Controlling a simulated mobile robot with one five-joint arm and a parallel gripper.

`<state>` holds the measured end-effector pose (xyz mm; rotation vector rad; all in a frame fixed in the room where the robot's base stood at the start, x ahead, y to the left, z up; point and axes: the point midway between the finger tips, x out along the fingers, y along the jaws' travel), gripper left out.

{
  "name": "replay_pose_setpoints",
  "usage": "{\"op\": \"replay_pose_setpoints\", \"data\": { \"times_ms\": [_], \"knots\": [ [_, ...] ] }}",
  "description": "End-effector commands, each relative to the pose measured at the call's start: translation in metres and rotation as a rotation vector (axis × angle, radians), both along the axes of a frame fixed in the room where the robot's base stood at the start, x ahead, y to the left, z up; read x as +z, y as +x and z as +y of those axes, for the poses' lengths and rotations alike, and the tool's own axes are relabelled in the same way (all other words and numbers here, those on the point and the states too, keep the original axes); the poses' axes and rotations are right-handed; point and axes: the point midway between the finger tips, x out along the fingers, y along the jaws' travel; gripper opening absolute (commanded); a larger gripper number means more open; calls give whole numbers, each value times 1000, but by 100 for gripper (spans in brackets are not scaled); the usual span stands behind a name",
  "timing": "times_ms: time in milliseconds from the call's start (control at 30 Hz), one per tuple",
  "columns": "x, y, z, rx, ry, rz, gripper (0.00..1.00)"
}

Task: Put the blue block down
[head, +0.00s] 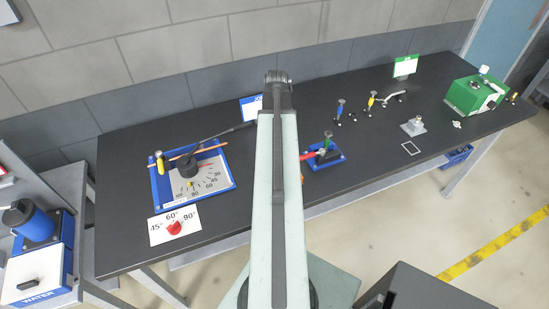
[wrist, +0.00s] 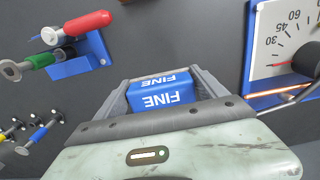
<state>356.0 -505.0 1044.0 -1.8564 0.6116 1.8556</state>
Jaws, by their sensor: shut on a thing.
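The blue block (wrist: 165,98), lettered FINE in white, sits between the two grey fingers of my gripper (wrist: 160,78) in the wrist view. My gripper is shut on it. Dark bench top lies beyond the block; I cannot tell whether the block touches it or hangs above it. In the head view my arm hides both the gripper and the block.
The dark bench (head: 235,190) has bare patches. A blue-framed dial board (head: 223,190) and an angle card (head: 160,231) are left of my arm. A small blue tray (head: 332,165) with red- and green-handled tools is right. A green box (head: 467,98) stands far right.

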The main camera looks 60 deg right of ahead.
Motion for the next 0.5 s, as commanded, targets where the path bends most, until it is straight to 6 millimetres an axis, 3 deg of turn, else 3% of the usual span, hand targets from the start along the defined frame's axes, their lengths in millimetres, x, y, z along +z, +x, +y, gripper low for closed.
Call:
{"op": "replay_pose_setpoints", "data": {
  "times_ms": [33, 133, 367, 500],
  "knots": [
    [-18, 0, 0, 0, 0, 0, 49],
    [-39, 0, 0, 0, 0, 0, 49],
    [-45, 0, 0, 0, 0, 0, 49],
    [-68, 0, 0, 0, 0, 0, 49]
  ]
}}
